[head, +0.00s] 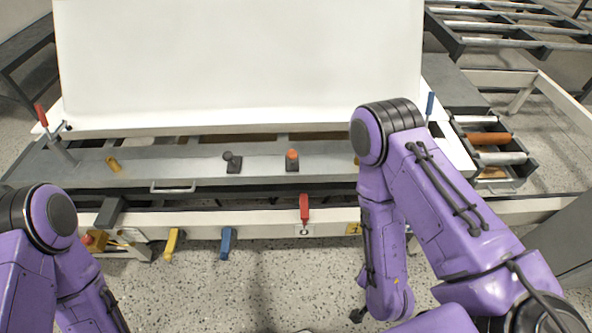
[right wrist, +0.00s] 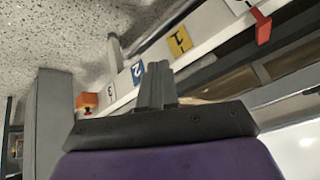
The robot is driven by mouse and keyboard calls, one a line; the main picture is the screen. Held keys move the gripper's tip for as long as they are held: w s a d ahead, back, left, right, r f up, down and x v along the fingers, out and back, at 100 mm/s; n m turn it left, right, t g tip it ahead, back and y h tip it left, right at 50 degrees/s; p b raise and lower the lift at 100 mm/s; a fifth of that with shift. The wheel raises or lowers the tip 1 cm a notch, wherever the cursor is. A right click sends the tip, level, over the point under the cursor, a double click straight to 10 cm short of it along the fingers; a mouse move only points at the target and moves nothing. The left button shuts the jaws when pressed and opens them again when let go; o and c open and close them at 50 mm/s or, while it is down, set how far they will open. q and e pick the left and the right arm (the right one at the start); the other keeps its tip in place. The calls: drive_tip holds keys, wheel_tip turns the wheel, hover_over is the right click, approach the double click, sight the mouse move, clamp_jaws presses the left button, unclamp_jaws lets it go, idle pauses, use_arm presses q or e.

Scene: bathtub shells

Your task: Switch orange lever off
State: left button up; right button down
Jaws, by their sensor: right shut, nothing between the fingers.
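In the head view, a lever with an orange knob (head: 292,155) stands on the grey panel, beside one with a dark knob (head: 231,160). A red-orange lever (head: 304,208) hangs on the front beam above a label marked 0; a red lever also shows in the right wrist view (right wrist: 262,25). An orange part (right wrist: 87,100) is beyond the label marked 3 in that view. I cannot tell which is the task's lever. My right gripper (right wrist: 156,85) is shut and empty, near the labelled beam. My left gripper is out of view.
Yellow (head: 173,243) and blue (head: 228,240) levers hang from the front beam (head: 265,217). A large white sheet (head: 240,60) stands behind the panel. A side tray (head: 505,172) holds rollers. My right arm hides the beam's right part. Speckled floor (head: 260,290) in front is clear.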

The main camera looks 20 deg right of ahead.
sight(292, 156)
drive_tip(key=w+a+f+m+t+b, duration=0.1)
drive_tip(key=w+a+m+t+b, duration=0.25)
drive_tip(key=w, duration=0.35)
use_arm(q)
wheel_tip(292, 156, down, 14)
drive_tip(key=b, duration=0.8)
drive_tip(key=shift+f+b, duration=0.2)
drive_tip(key=shift+b, duration=0.15)
use_arm(e)
drive_tip(key=w+a+r+m+t, duration=0.4)
drive_tip(key=w+r+m+t, duration=0.1)
drive_tip(key=m, duration=0.6)
drive_tip(key=w+a+r+m+t+y, duration=0.1)
drive_tip(key=w+a+r+m+t, duration=0.4)
drive_tip(key=m, duration=0.7)
drive_tip(key=shift+w+r+t, duration=0.25)
drive_tip(key=shift+r+t, duration=0.15)
drive_tip(key=shift+t, duration=0.35)
drive_tip(key=shift+w, duration=0.1)
use_arm(q)
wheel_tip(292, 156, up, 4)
drive_tip(key=p, duration=0.3)
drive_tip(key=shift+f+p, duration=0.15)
drive_tip(key=shift+p, duration=0.25)
use_arm(e)
drive_tip(key=x, duration=1.3)
drive_tip(key=shift+w, duration=0.45)
